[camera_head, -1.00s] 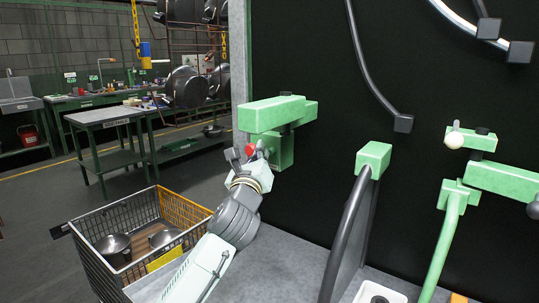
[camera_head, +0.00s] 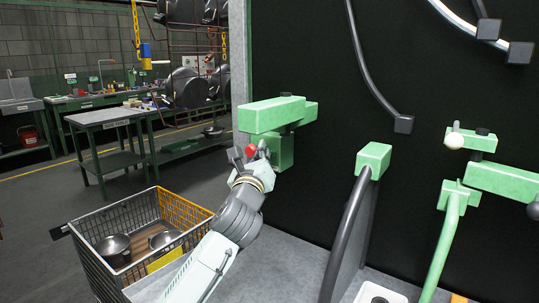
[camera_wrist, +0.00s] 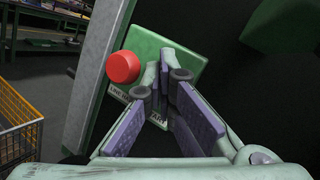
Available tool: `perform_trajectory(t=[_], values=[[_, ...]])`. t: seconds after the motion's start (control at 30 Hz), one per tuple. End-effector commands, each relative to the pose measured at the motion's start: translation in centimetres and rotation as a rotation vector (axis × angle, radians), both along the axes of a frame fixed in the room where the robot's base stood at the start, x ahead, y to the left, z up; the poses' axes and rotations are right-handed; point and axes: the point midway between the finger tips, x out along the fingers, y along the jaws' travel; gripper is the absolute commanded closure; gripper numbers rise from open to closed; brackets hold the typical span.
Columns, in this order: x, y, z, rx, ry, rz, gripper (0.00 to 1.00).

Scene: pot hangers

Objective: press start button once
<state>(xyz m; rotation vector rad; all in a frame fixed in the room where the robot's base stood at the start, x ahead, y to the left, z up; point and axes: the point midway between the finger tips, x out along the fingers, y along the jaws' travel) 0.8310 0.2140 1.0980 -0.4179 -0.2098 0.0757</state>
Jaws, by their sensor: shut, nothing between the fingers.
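A green control box (camera_head: 283,152) is mounted below a green arm in the head view; its face shows in the wrist view (camera_wrist: 188,65). A round red button (camera_wrist: 123,67) stands out on its left side, with a small label below it. A second label, partly covered and ending in "TART", shows between my fingers; any button above it is hidden by them. My gripper (camera_wrist: 166,72) is shut and empty, its fingertips in front of the box face, right of the red button. I cannot tell whether they touch the box. The red button also shows in the head view (camera_head: 251,152).
A wire basket (camera_head: 95,215) with metal pots stands at the lower left. A green post with a dark curved bar (camera_head: 345,230) rises to the right of the box. A grey workbench (camera_head: 105,115) stands in the background.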

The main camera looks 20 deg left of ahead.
Motion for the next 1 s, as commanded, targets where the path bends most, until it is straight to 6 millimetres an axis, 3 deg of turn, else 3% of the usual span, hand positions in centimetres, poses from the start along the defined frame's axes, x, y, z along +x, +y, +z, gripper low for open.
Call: perform_trajectory(t=[0.47,1.0], values=[[0.2,-0.1,0.0,0.000,0.000,0.000,1.00],[-1.5,0.5,-0.1,-0.001,0.001,-0.001,1.00]])
